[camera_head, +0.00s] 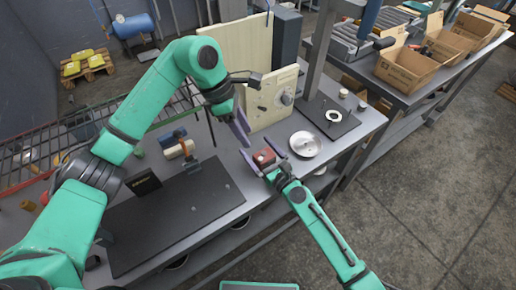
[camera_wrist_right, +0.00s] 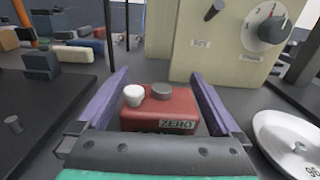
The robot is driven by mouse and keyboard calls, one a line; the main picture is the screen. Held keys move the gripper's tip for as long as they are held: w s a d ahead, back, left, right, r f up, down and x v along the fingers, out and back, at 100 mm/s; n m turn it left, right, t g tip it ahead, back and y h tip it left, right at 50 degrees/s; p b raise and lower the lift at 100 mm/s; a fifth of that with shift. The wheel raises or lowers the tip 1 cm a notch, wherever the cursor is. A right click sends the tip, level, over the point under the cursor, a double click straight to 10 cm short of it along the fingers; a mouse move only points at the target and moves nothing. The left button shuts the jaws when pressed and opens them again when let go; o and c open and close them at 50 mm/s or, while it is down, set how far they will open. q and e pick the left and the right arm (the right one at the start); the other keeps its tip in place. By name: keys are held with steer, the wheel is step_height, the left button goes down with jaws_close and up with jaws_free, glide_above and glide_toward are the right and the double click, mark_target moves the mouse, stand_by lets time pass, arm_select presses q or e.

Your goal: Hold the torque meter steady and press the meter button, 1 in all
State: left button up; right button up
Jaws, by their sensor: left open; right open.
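A small red box (camera_head: 264,158) with a ZERO label stands on the bench. In the right wrist view the red box (camera_wrist_right: 158,108) has a white button (camera_wrist_right: 133,95) and a grey round knob (camera_wrist_right: 161,90) on top. I cannot tell for sure that it is the torque meter. My right gripper (camera_head: 262,154) is open, its purple fingers on either side of the box with gaps visible. My left gripper (camera_head: 241,130) is open above the bench, behind and left of the box, holding nothing visible. A beige panel (camera_head: 270,103) with a dial (camera_wrist_right: 267,25) stands behind.
A round metal dish (camera_head: 306,144) lies right of the red box. A black plate with a white ring (camera_head: 333,116) lies further right. A dark mat (camera_head: 178,215) with small fixtures covers the bench's left part. Cardboard boxes (camera_head: 407,70) stand on another bench at right.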

steer(key=c, duration=1.3)
arm_select(q)
steer(key=c, duration=0.3)
arm_select(e)
steer(key=shift+c, duration=1.2)
arm_select(q)
jaws_close()
